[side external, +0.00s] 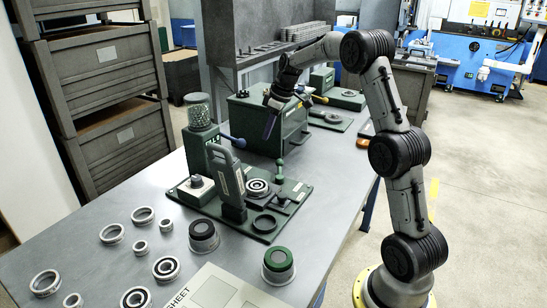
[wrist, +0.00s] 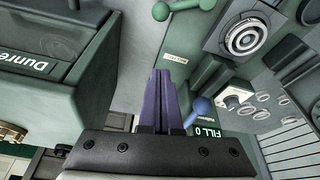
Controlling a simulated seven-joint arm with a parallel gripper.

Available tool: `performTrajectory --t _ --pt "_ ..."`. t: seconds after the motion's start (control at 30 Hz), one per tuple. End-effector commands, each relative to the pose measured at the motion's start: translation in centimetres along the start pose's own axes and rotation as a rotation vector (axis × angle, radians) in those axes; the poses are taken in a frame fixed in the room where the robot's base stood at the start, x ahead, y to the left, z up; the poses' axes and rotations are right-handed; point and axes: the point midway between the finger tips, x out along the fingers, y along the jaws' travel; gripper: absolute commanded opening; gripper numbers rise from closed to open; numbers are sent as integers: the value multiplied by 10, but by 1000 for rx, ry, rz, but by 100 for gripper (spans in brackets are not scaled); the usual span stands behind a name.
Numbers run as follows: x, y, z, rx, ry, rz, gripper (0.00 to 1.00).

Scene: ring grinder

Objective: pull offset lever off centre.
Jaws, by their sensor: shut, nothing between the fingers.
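A green ball-topped lever (side external: 280,168) stands on the green fixture plate (side external: 285,215), just behind the bearing rings (side external: 258,187). It seems to be the offset lever, though no readable label confirms it. In the wrist view the green lever (wrist: 186,6) lies at the top, partly cut off, and the bearing rings (wrist: 243,38) are to its right. My gripper (side external: 269,136) is above the bench in front of the green box, behind and above the lever and apart from it. In the wrist view my gripper's purple fingers (wrist: 160,73) are together and empty.
A green box (side external: 265,120) stands close behind my gripper. A blue-ball handle (side external: 230,139) juts out beside the bead-filled jar (side external: 198,111). A tall grey-green handle (side external: 228,175) rises from the fixture's front. Loose rings (side external: 112,233) and cups lie on the near bench.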

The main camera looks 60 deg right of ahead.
Motion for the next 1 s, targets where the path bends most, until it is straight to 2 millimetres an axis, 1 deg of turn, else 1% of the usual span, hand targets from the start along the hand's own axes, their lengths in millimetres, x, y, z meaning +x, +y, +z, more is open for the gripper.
performTrajectory --t 0.03,0.1,0.43,0.57,0.67,0.77,1.0 --pt "4 4 6 13 -7 -3 0" --pt "4 7 8 21 -8 -3 0" --pt "4 7 9 21 -8 -2 0" --pt "11 7 9 21 -10 -4 0" --pt "24 6 10 21 -12 -5 0" --pt "43 6 10 22 -12 -6 0" --pt "90 6 10 21 -11 -5 0"
